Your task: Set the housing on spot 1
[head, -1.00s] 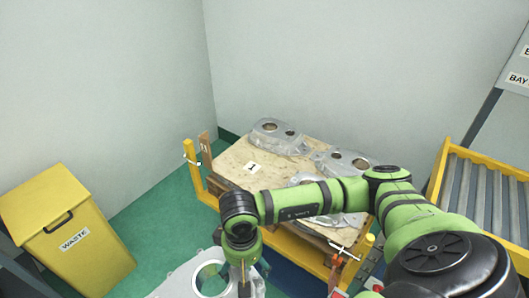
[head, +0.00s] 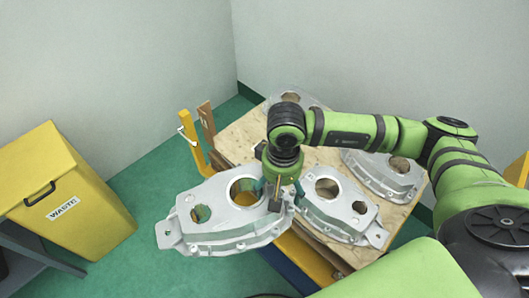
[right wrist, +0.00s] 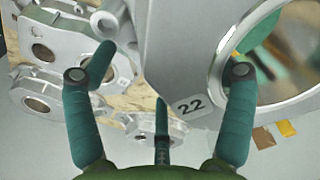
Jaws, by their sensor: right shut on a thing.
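My right gripper (head: 275,195) is shut on a silver cast housing (head: 225,240) and holds it in front of the pallet's near left edge, lower left in the head view. The housing has one large round opening and a smaller one. In the right wrist view the housing (right wrist: 175,55) fills the upper middle and right, with a "22" label, and the teal fingers of the gripper (right wrist: 165,85) are around its wall. The wooden pallet top (head: 237,142) is partly covered by my arm and the housing. The spot 1 label is hidden now. My left gripper is out of view.
Other housings are on the pallet: one at the back (head: 290,97), one at right (head: 385,175), one at the near edge (head: 340,208) close to the held housing. A yellow post (head: 190,140) and wooden stake (head: 206,118) rise at left. A yellow waste bin (head: 70,200) stands farther left.

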